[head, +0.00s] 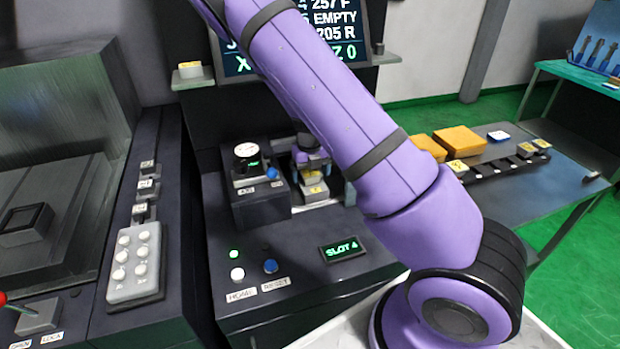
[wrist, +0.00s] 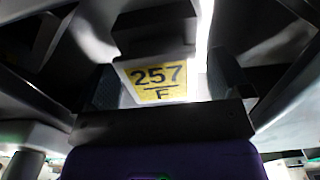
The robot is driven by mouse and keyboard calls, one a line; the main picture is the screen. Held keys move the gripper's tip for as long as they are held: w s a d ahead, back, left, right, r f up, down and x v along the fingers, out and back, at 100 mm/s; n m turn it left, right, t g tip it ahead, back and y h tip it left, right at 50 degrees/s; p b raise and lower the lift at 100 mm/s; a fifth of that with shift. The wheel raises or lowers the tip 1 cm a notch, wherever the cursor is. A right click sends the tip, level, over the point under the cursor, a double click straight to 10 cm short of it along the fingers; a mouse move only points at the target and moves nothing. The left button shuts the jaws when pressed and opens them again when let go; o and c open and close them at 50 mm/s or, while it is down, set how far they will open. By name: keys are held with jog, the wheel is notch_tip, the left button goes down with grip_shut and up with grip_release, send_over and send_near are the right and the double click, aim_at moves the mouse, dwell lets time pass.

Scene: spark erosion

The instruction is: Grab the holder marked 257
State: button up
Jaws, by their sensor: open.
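The holder marked 257 shows in the wrist view (wrist: 160,82), with a yellow label reading 257 over F. It sits between the two dark fingers of my gripper (wrist: 166,85), which are open on either side of it. I cannot tell whether either finger touches it. In the head view my gripper (head: 312,162) is down in the bay of the dark machine. A yellow-marked holder (head: 315,190) shows in the bay just below it. The arm and gripper partly hide the bay.
A console (head: 300,262) in front has buttons and a display (head: 345,251) reading SLOT 4. A dial unit (head: 247,170) stands close left of the bay. Orange blocks (head: 460,140) and a rack of holders (head: 500,162) lie on the right bench. A screen (head: 325,40) hangs behind my arm.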

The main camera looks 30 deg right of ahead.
jog(key=c, duration=1.3)
jog(key=shift+c, duration=0.5)
jog(key=shift+r, duration=0.15)
